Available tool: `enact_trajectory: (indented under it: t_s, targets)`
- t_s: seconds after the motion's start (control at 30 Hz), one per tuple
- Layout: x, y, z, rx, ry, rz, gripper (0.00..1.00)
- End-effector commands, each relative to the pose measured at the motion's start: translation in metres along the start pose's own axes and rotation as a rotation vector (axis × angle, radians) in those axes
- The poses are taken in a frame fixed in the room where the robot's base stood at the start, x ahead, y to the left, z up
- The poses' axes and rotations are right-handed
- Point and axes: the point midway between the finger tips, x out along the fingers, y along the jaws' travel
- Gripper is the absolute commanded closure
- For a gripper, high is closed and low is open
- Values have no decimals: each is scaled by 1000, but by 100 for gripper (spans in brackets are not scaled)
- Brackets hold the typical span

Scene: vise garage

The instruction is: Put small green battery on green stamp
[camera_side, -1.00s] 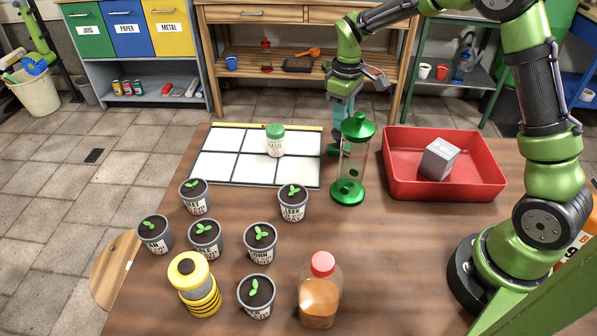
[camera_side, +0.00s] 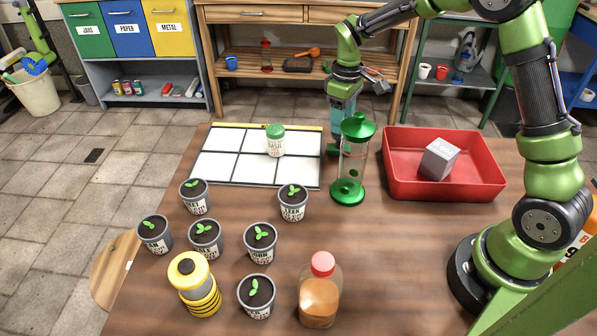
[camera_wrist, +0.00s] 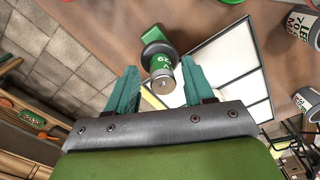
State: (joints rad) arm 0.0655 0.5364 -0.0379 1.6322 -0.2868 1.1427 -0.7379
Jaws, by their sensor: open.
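My gripper (camera_wrist: 160,66) is open, its two teal fingers apart in the wrist view. A small green battery (camera_wrist: 163,70) with a silver end lies between the fingertips, with a gap visible on both sides. Just beyond it is a green object with a dark rounded part (camera_wrist: 155,34); I cannot tell whether it is the green stamp or the green-lidded clear cylinder. In the side view my gripper (camera_side: 338,145) is low, behind that clear cylinder (camera_side: 352,160), which hides part of it. The battery cannot be made out there.
A white gridded board (camera_side: 215,165) holds a green-capped jar (camera_side: 275,141). A red tray (camera_side: 445,190) with a grey block (camera_side: 438,158) stands to the right. Several seedling pots (camera_side: 260,243), a yellow-black container (camera_side: 195,285) and a red-capped bottle (camera_side: 320,290) fill the front left.

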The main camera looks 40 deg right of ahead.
Motion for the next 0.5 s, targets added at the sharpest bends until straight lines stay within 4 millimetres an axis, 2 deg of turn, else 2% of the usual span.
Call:
enact_trajectory:
  t_s: [0.5]
  targets:
    - [-100,0,-1,0,5,3,48]
